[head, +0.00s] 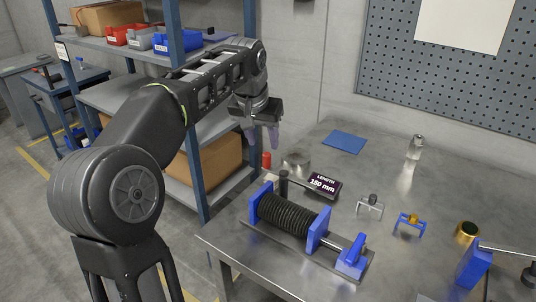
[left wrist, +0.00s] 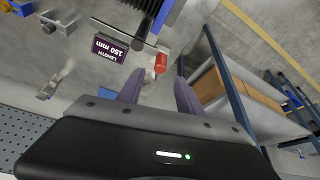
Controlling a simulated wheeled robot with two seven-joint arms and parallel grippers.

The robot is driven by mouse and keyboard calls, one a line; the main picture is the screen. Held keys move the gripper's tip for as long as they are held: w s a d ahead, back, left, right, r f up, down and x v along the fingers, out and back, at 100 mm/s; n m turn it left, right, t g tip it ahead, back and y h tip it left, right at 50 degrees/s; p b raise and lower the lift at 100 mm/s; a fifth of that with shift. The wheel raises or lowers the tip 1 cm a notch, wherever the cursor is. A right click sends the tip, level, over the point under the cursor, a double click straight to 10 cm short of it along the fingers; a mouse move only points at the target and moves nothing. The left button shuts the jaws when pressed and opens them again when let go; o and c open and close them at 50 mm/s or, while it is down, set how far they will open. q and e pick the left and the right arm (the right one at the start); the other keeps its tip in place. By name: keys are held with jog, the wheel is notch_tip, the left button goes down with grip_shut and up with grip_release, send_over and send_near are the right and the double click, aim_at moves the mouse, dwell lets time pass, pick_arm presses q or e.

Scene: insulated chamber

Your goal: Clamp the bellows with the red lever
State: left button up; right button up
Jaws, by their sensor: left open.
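The black ribbed bellows (head: 287,215) lies on the table between blue plates, with a metal rod running to a blue block (head: 351,257). A small red cylinder (head: 266,160), perhaps the red lever's grip, shows behind it near the table's left edge. It also shows in the left wrist view (left wrist: 161,63), just beyond my fingertips; I cannot tell what it is attached to. My left gripper (head: 263,132) is open and empty, above and apart from the red part. Its two purple-grey fingers are spread in the left wrist view (left wrist: 160,92). My right gripper is not in view.
A black sign reading 150 mm (head: 321,186) stands behind the bellows. A grey metal cylinder (head: 296,161), a blue mat (head: 344,142), small clamps (head: 409,223) and a brass ring (head: 466,232) are on the table (head: 320,145). Shelving (head: 215,125) stands at the left.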

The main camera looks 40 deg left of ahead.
aim_at(266, 154)
pick_arm(q)
jog(key=x, duration=0.7)
jog(key=shift+w+f, duration=0.15)
jog(key=shift+f, duration=0.2)
grip_shut()
dwell(1.1)
